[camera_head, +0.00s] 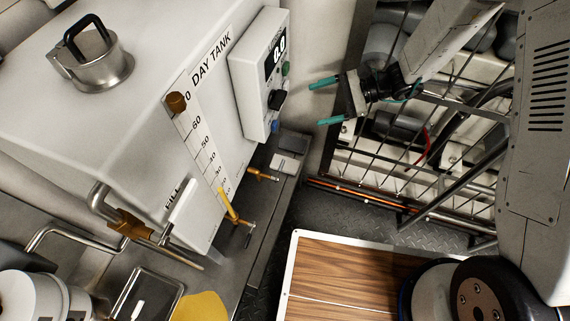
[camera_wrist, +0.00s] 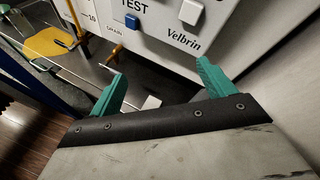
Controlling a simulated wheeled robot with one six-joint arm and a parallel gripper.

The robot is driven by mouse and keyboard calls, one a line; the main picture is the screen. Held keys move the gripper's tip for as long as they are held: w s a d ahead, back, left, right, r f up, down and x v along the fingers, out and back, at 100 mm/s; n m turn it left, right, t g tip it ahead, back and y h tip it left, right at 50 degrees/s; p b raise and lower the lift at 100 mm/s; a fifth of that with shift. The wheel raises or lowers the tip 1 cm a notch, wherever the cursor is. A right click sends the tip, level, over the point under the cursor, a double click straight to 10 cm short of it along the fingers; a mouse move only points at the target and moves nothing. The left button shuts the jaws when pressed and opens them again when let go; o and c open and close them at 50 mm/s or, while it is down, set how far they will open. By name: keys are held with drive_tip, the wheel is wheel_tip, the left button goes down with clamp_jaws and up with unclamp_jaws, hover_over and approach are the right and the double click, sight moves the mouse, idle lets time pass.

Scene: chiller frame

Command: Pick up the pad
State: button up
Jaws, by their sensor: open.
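A small flat white piece (camera_head: 285,162), which looks like the pad, lies at the far right end of the steel counter (camera_head: 262,225), beside a dark grey block (camera_head: 293,143). In the wrist view a white piece (camera_wrist: 151,102) shows low between my fingers, partly hidden by the gripper. My gripper (camera_head: 318,103) has two green fingers spread apart with nothing between them. It is above and right of the white piece in the head view, apart from it. In the wrist view my gripper (camera_wrist: 160,73) faces the control box.
The day tank (camera_head: 150,130) and its control box (camera_head: 260,75) stand left of my gripper. A barred frame with pipes (camera_head: 400,160) is at right.

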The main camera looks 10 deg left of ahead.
wheel_tip(320, 180, down, 16)
drive_tip(key=a+m+t+y, duration=0.1)
drive_tip(key=a+m+t, duration=0.1)
drive_tip(key=m, duration=0.3)
drive_tip(key=m+t, duration=0.3)
drive_tip(key=m, duration=0.1)
approach(287, 163)
drive_tip(key=a, duration=0.2)
drive_tip(key=shift+h, duration=0.4)
drive_tip(key=x, duration=0.6)
drive_tip(key=shift+a+f, duration=0.2)
drive_tip(key=shift+a, duration=0.1)
drive_tip(key=shift+w+a+f, duration=0.1)
drive_tip(key=shift+a, duration=0.25)
drive_tip(key=shift+c, duration=0.3)
drive_tip(key=c, duration=1)
